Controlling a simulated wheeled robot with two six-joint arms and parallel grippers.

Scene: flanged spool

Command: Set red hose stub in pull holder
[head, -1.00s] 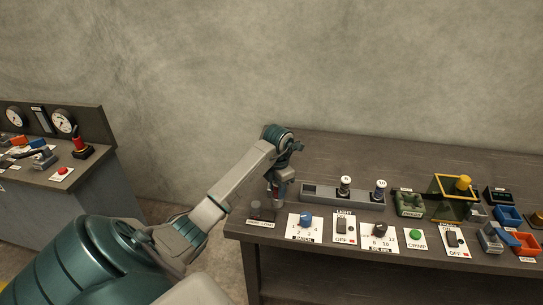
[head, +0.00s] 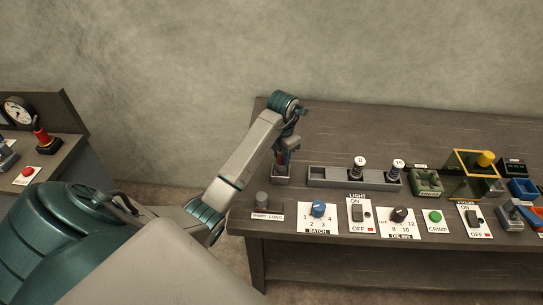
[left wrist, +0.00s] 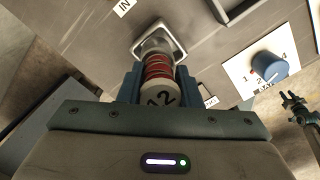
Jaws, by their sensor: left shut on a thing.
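My left gripper (head: 283,158) is shut on the red hose stub (left wrist: 160,70), which has red rings and a pale end marked 12. In the left wrist view the gripper (left wrist: 157,85) has a blue finger on each side of it. The stub's far end is at a square, pale metal holder (left wrist: 170,30). Whether it is seated or just above cannot be told. In the head view a small grey block (head: 281,181) shows under the gripper at the bench's left part. Whether this is the pull holder is not readable.
A grey rack (head: 330,178) with stubs marked 8 (head: 359,165) and 10 (head: 396,169) stands just right. A blue batch knob (head: 318,208) and a grey cylinder (head: 262,199) are in front. A green fixture (head: 426,182) and yellow-framed box (head: 474,177) stand further right.

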